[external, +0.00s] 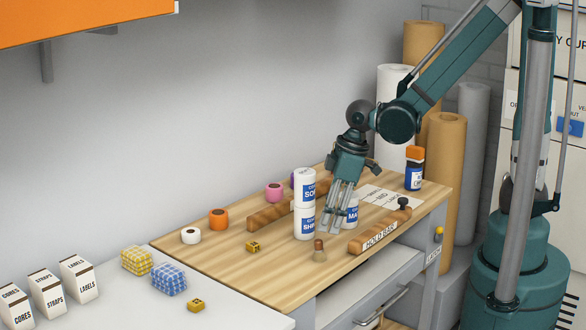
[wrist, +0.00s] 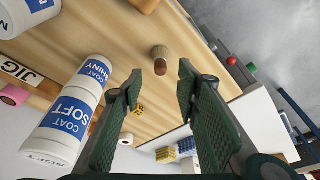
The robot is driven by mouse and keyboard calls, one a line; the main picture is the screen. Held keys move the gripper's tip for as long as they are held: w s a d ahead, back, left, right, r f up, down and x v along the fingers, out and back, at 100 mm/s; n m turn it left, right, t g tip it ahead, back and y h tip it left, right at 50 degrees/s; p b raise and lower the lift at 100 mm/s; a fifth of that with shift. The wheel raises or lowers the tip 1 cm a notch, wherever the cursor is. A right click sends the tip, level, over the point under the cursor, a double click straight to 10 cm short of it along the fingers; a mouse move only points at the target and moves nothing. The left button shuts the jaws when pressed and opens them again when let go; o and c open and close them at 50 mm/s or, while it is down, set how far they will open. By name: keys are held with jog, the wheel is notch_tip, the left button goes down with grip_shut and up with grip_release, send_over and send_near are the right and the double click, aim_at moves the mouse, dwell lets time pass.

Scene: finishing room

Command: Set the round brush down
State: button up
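The round brush (external: 320,252), a small piece with a brown top and a pale lower part, stands on the wooden bench top (external: 275,275) near its front edge. It also shows in the wrist view (wrist: 160,60), beyond my fingertips and clear of them. My gripper (external: 334,222) is above the bench, behind the brush and to its right in the external view. In the wrist view my gripper (wrist: 159,85) has its fingers wide apart with nothing between them.
A COAT SOFT can (external: 305,183) is stacked on a COAT SHINY can (external: 304,224), close left of my gripper. Another can (external: 351,212) is behind it. The hold bar (external: 375,238) lies right of the brush. Bench room left of the brush is mostly clear, with a small yellow block (external: 253,247).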

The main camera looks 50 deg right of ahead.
jog(key=shift+p+v, duration=0.4)
jog(key=shift+v, duration=1.45)
jog(key=shift+d, duration=0.1)
jog(key=s+d+r+m+t+h, duration=0.1)
jog(key=s+d+r+m+t, duration=0.1)
jog(key=d+r, duration=0.5)
jog(key=s+d+r+m+t+h, duration=0.1)
jog(key=s+d+r+m+t, duration=0.2)
jog(key=s+d+r+m, duration=0.2)
jog(key=shift+d+r+m, duration=0.8)
jog(key=shift+d+r, duration=0.7)
jog(key=shift+d, duration=2.3)
